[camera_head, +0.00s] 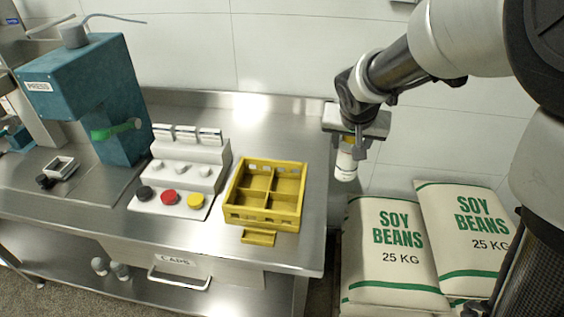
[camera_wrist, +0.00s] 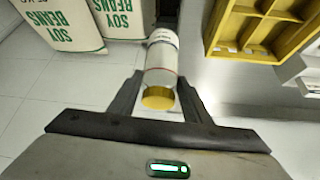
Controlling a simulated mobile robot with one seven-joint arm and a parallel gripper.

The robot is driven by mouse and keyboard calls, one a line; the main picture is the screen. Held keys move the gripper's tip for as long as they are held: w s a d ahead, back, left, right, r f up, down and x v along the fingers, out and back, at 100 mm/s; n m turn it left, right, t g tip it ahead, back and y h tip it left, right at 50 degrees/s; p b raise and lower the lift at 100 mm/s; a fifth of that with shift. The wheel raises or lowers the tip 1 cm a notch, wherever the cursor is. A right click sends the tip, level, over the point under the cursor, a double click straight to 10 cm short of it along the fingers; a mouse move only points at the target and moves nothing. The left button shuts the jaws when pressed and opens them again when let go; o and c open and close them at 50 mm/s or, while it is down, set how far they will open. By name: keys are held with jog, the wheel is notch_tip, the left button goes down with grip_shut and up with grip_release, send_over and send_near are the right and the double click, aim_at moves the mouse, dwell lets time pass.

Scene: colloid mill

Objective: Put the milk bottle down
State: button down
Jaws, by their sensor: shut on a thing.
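The milk bottle (camera_head: 346,164) is white with a yellow cap, which shows clearly in the wrist view (camera_wrist: 160,72). My gripper (camera_head: 352,145) is shut on the bottle near its capped end. The bottle hangs roughly upright in the head view, in the air to the right of the steel table (camera_head: 313,225) and near the soy bean sacks. My gripper's two dark fingers (camera_wrist: 160,95) stand on either side of the bottle in the wrist view. A yellow crate (camera_head: 267,220) with four open compartments sits on the table to the left of the bottle; its compartments look empty.
A white button panel (camera_head: 182,177) and a teal press (camera_head: 80,90) stand left of the crate. Soy bean sacks (camera_head: 390,245) are stacked right of the table. Bare steel shows behind the crate and in a narrow strip along the table's right edge.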

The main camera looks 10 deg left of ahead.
jog(key=a+r+n+y+p, duration=0.1)
jog(key=a+n+y+p, duration=0.15)
jog(key=a, duration=1.25)
notch_tip(320, 180, down, 10)
jog(key=n+b, duration=0.1)
jog(key=b, duration=0.1)
jog(key=shift+w+a, duration=0.15)
jog(key=shift+a, duration=0.05)
jog(key=shift+f+b, duration=0.1)
jog(key=shift+b, duration=0.2)
jog(key=c, duration=0.9)
grip_release()
jog(key=shift+h, duration=0.25)
jog(key=shift+c, duration=0.2)
